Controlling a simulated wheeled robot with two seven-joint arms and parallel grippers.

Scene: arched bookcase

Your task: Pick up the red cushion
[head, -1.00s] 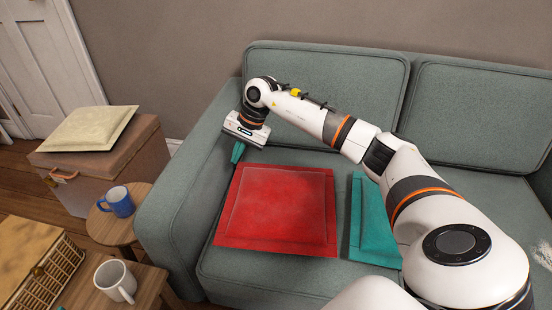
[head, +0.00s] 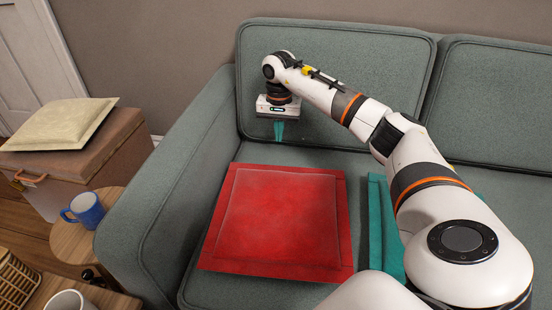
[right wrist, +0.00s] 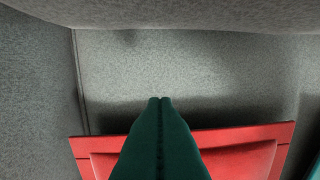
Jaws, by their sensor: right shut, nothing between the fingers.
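The red cushion (head: 278,220) lies flat on the sofa seat near the left armrest in the head view. Its red edge also shows at the bottom of the right wrist view (right wrist: 240,138). My right gripper (head: 279,138) hangs fingers down over the back of the seat, beyond the cushion's far edge. Its teal fingers (right wrist: 160,100) are together with nothing between them, and they hide part of the cushion in the right wrist view. The gripper is apart from the cushion. My left gripper is not in view.
The grey-green sofa's armrest (head: 165,190) stands left of the cushion and its backrest (head: 350,70) rises behind. A teal cushion (head: 378,225) lies to the right, partly under my right arm. A blue mug (head: 86,209) stands on a round table, near a trunk with a beige cushion (head: 58,125).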

